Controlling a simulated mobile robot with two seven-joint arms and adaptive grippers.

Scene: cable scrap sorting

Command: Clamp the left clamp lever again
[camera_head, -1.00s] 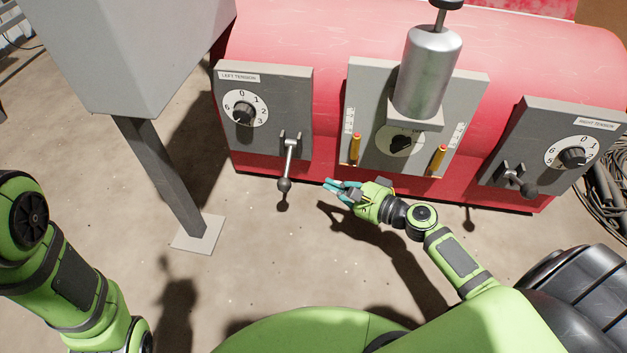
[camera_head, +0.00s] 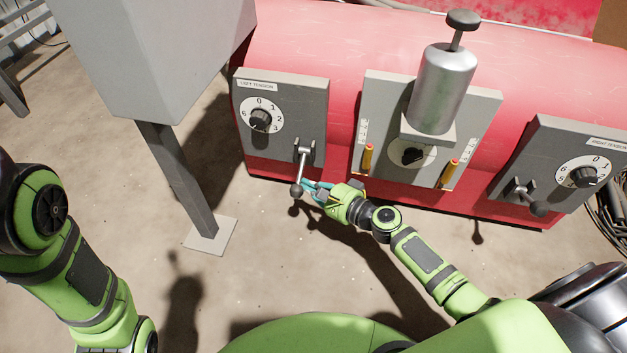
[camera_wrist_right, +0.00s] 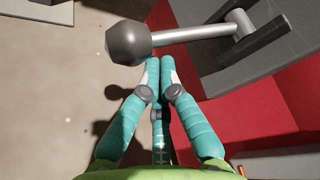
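The left clamp lever (camera_head: 302,171) is a grey rod with a dark ball knob, hanging down from its bracket on the left tension panel (camera_head: 284,85). In the right wrist view its knob (camera_wrist_right: 128,42) is at the upper left, and the rod runs right to the bracket. My right gripper (camera_head: 307,188) is just right of the knob. In the right wrist view its teal fingertips (camera_wrist_right: 160,62) are together with nothing visible between them, just below the rod near the knob; I cannot tell whether they touch it. My left arm shows at the left, its gripper out of view.
The red machine body (camera_head: 300,40) carries a middle panel with a silver cylinder (camera_head: 443,90) and yellow-orange handles, and a right tension panel (camera_head: 555,150) with its own lever (camera_head: 525,196). A grey post (camera_head: 178,180) stands left. Floor in front is clear.

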